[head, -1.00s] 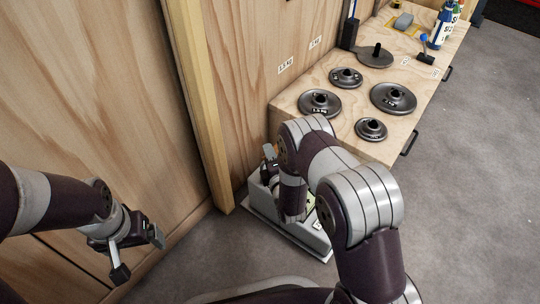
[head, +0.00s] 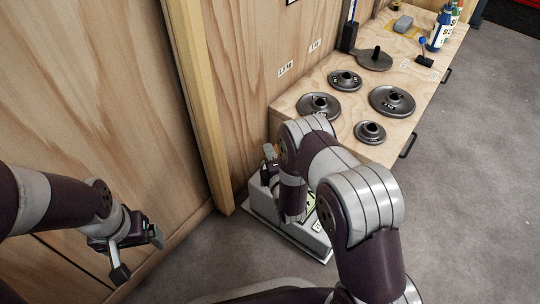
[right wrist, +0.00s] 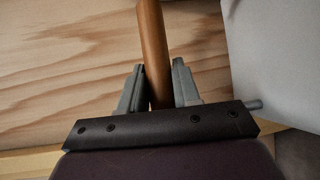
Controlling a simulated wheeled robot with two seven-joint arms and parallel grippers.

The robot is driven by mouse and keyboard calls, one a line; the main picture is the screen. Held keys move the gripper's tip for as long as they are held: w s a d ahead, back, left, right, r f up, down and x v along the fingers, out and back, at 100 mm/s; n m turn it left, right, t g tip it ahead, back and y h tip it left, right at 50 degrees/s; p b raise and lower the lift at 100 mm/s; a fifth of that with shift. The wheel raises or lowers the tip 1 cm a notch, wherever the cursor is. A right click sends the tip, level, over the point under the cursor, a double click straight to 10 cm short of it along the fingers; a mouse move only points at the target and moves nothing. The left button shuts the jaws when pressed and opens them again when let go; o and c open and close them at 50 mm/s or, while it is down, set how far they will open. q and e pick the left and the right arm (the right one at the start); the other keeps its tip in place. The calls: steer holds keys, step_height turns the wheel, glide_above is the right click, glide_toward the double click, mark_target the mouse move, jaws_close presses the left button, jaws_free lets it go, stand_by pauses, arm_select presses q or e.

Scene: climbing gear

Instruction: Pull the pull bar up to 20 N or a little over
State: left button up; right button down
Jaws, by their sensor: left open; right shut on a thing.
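In the right wrist view, the wooden pull bar (right wrist: 153,50) runs between the fingers of my right gripper (right wrist: 159,88), which is shut on it. In the head view, my right arm hides the bar and most of that gripper. A grey pull device (head: 318,240) stands on the floor below, with a small greenish display (head: 309,207) partly behind my arm; its reading is too small to tell. My left gripper (head: 137,257) hangs open and empty at the left, in front of the wooden wall.
A wooden post (head: 203,110) stands by the wall. Grey floor at the right is clear.

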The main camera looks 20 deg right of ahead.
steer(key=shift+w+r+p, duration=0.1)
steer(key=shift+r+p, duration=1)
steer(key=shift+r, duration=0.25)
steer(key=shift+f, duration=0.2)
stand_by(0.5)
steer(key=shift+f+b, duration=1.75)
steer(key=shift+f, duration=0.25)
steer(key=c, duration=0.7)
jaws_free()
